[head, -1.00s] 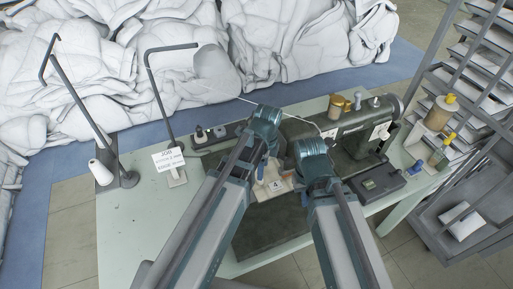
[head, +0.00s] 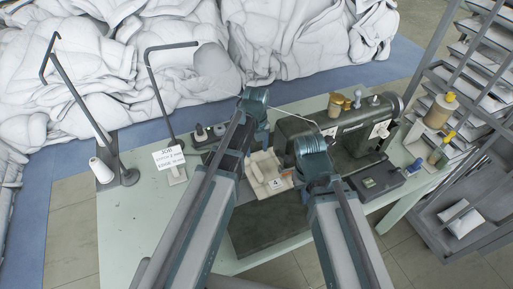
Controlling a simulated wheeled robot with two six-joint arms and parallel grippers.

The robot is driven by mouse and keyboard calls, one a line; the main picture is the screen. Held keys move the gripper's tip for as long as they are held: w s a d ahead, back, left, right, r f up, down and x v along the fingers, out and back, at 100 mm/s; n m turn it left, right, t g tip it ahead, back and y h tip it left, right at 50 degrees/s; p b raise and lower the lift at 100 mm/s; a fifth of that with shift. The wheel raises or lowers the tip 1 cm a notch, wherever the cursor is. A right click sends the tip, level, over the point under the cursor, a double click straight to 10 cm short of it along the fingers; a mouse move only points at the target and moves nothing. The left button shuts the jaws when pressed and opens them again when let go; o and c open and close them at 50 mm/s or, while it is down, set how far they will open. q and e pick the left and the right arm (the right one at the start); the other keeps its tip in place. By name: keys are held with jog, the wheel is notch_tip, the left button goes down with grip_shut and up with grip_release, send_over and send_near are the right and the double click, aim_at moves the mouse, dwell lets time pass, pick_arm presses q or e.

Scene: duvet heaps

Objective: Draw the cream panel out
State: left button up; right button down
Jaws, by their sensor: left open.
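A small cream panel (head: 262,168) lies at the sewing machine (head: 352,130), between my two arms, with a tag marked 4 at its near edge. My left gripper (head: 255,98) is beyond the panel's upper left, apart from it in the picture; it is open, though its wrist largely hides the fingers. My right gripper (head: 312,140) is at the panel's right, in front of the machine. Its wrist hides its fingertips, so I cannot tell whether it touches the panel or is shut.
A thread stand with a white cone (head: 101,170) and a job card (head: 168,158) stand on the left of the pale table (head: 135,235). A control box (head: 377,181) and bottles (head: 440,112) are at the right, by a grey shelf rack (head: 470,85). White duvets (head: 120,60) heap behind.

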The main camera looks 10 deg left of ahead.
aim_at(257, 169)
pick_arm(q)
notch_tip(257, 169, down, 13)
jog(key=b, duration=1.2)
jog(key=shift+f+b, duration=0.1)
jog(key=shift+b, duration=0.25)
pick_arm(e)
notch_tip(257, 169, down, 13)
jog(key=shift+f, duration=0.1)
pick_arm(q)
jog(key=shift+c, duration=0.3)
grip_shut()
